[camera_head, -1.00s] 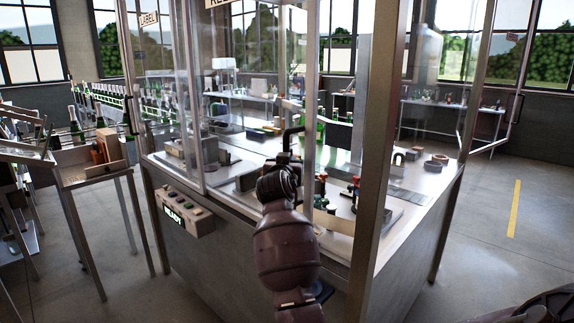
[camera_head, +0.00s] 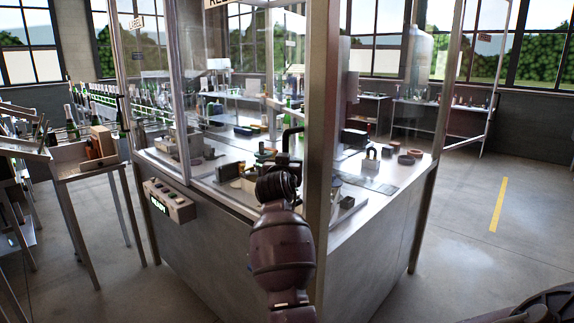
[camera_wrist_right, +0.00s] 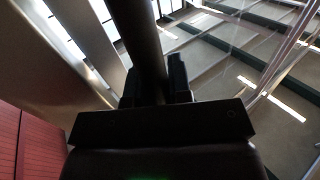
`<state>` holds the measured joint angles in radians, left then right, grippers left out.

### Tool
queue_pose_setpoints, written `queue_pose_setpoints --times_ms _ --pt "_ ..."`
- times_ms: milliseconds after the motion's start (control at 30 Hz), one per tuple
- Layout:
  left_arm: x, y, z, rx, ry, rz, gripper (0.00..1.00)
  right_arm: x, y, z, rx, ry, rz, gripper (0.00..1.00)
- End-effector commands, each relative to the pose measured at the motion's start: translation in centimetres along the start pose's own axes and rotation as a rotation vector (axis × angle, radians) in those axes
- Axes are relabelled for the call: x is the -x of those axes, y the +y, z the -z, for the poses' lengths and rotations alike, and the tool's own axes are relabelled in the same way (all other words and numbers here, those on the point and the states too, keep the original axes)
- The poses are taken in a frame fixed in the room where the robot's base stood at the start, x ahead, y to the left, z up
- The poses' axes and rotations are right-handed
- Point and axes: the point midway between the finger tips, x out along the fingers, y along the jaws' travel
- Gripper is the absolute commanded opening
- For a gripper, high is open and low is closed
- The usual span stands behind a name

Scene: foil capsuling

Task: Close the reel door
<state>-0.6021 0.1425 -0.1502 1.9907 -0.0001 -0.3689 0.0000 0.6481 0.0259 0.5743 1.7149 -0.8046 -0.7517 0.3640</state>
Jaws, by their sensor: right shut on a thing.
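The reel door (camera_head: 235,65) is a clear panel in a metal frame on the front of the cabinet, with a partly cut-off label (camera_head: 216,3) at its top. Its dark bar handle (camera_head: 290,138) stands near the thick corner post. My right gripper (camera_head: 278,180) is at the handle's lower end. In the right wrist view, the dark handle bar (camera_wrist_right: 143,45) runs between the two fingers of my right gripper (camera_wrist_right: 155,88), which is shut on it. Whether the door edge touches the post is hard to tell. My left gripper is not in view.
The thick corner post (camera_head: 321,130) stands just right of my right arm. A control box (camera_head: 170,200) juts from the cabinet front. Another clear panel (camera_head: 465,70) stands out at the right. A wooden crate (camera_head: 92,152) on a stand is at the left.

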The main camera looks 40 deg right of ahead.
Motion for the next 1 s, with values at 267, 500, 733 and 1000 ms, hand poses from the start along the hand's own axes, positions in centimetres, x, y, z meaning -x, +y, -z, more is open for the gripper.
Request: queue_pose_setpoints --times_ms 267,500,733,1000 --pt "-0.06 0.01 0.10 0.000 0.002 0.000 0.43 -0.02 0.09 0.02 0.000 0.000 -0.002 0.00" --pt "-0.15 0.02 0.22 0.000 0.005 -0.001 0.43 -0.02 0.16 -0.06 0.000 -0.001 -0.003 0.00" --pt "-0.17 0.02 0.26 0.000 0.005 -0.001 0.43 -0.02 0.15 -0.08 0.001 -0.001 -0.003 0.40" --pt "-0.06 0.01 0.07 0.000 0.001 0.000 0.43 -0.01 0.04 0.02 0.000 0.000 -0.001 0.44"
